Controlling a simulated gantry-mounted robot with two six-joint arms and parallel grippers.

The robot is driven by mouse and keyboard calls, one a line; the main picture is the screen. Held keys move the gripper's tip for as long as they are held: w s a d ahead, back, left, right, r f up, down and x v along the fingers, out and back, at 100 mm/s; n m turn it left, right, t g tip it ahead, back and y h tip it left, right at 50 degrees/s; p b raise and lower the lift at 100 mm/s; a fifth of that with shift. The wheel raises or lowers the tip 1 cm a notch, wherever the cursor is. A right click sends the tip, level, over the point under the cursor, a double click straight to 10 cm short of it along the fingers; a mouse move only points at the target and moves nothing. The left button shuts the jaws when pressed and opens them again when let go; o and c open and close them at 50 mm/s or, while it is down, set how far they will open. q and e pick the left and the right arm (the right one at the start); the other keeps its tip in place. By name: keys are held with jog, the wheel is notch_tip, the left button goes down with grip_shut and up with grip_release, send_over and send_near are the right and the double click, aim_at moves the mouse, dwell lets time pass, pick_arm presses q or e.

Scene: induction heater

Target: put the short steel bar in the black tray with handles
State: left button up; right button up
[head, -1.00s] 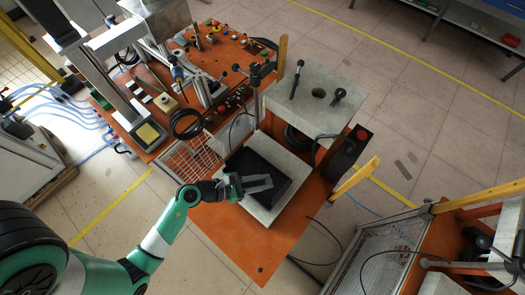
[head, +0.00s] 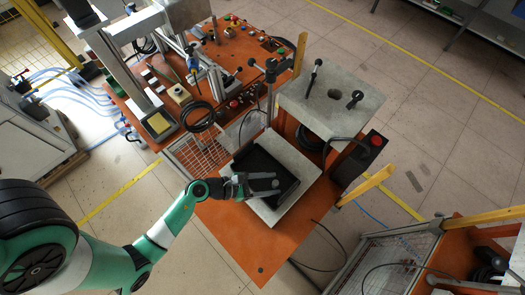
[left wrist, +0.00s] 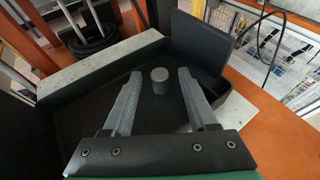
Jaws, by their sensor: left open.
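The black tray (head: 282,160) lies on a pale slab; its dark wall also shows in the left wrist view (left wrist: 199,48). The short steel bar (left wrist: 159,84) is a small grey cylinder, seen with its round end up, over the tray's dark floor. It shows as a small grey spot in the head view (head: 275,184). My left gripper (head: 264,182) is low over the tray, open, with its two grey fingers on either side of the bar and gaps between. The bar's lower edge seems to meet the tray floor. My right gripper is out of view.
The pale slab (head: 270,217) sits on the orange table (head: 230,225). A grey block with a hole (head: 320,105) stands behind it, beside a black box with a red button (head: 364,150). The table's front part is clear.

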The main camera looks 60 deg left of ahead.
pick_arm(q)
jog(key=shift+r, duration=0.15)
jog(key=p+v, duration=0.1)
jog(key=v, duration=1)
jog(key=shift+a, duration=0.1)
jog(key=shift+s+r, duration=0.15)
jog(key=shift+s, duration=0.35)
